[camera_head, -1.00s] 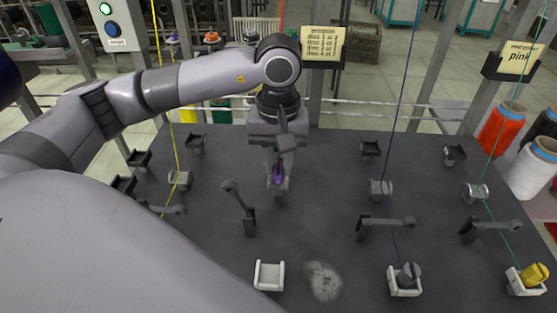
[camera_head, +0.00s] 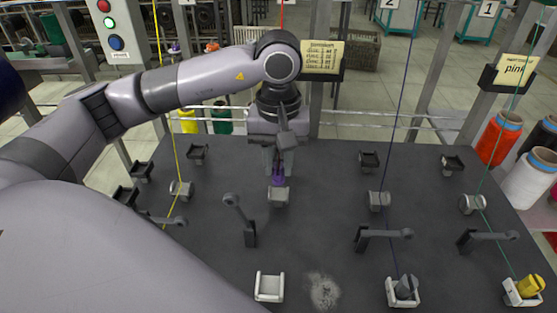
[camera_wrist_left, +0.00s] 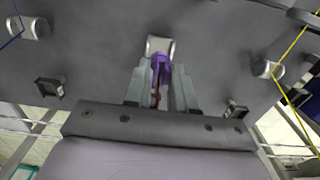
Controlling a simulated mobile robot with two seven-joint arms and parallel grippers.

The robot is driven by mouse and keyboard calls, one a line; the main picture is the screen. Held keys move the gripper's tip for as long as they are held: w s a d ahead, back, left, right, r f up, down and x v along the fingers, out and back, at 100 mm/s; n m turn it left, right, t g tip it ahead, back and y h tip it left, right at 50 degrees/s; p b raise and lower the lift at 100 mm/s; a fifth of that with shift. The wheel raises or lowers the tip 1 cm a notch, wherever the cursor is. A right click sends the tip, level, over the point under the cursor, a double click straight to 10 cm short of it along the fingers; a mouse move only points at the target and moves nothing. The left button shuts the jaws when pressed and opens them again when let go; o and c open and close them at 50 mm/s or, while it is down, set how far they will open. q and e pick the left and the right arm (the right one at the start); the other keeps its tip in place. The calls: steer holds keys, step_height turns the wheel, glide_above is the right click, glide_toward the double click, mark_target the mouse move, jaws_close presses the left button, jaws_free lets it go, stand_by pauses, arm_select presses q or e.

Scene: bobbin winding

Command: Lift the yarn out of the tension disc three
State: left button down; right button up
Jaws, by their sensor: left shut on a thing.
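My left gripper (camera_head: 278,172) is shut on a purple piece (camera_head: 278,181) just above and behind a grey metal tension disc (camera_head: 278,197), second from the left in its row. In the left wrist view the purple piece (camera_wrist_left: 161,66) shows between the two fingers, with a thin red strand (camera_wrist_left: 156,99) below it. The tension disc (camera_wrist_left: 160,45) is just beyond the fingertips; whether the piece touches it I cannot tell. Red yarn (camera_head: 282,14) hangs above my wrist; its lower run is hidden by my arm. My right gripper is not in view.
Other tension discs carry yellow (camera_head: 181,188), blue (camera_head: 378,200) and green yarn (camera_head: 472,204). A lever arm (camera_head: 240,220) stands in front left of the gripper. An empty white holder (camera_head: 268,287) sits at the front. The dark tabletop between them is mostly clear.

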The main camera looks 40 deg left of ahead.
arm_select(q)
steer(key=shift+r+p, duration=0.65)
steer(key=shift+r, duration=0.7)
steer(key=shift+f, duration=0.1)
